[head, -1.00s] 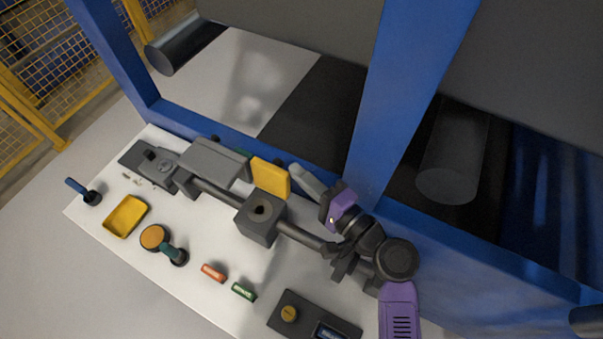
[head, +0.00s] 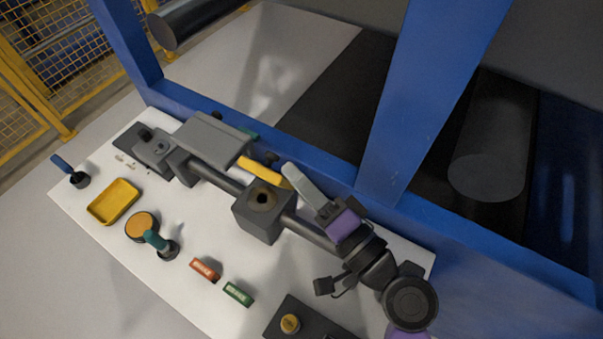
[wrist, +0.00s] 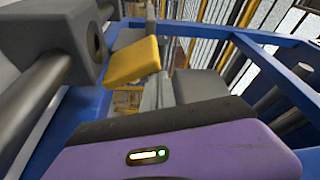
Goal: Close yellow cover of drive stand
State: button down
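The yellow cover (head: 264,171) stands tilted at the back edge of the drive stand's dark grey block (head: 262,208), which has a round hole in its top. It shows as a narrow strip in the head view. In the wrist view the yellow cover (wrist: 132,62) shows its broad face, beside the grey block (wrist: 72,38). My gripper (head: 290,172) is just right of and behind the cover, with its grey fingers together and nothing seen between them. Whether the fingers touch the cover is hard to tell.
A blue frame post (head: 410,100) rises close behind my arm. A grey housing (head: 212,137) sits on the shaft to the left. The white table holds a yellow tray (head: 113,202), an orange-topped round part (head: 141,226), and red (head: 205,269) and green (head: 238,293) labelled pieces.

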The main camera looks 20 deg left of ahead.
jog(key=shift+s+f, duration=0.1)
jog(key=shift+s, duration=0.2)
dwell(0.4)
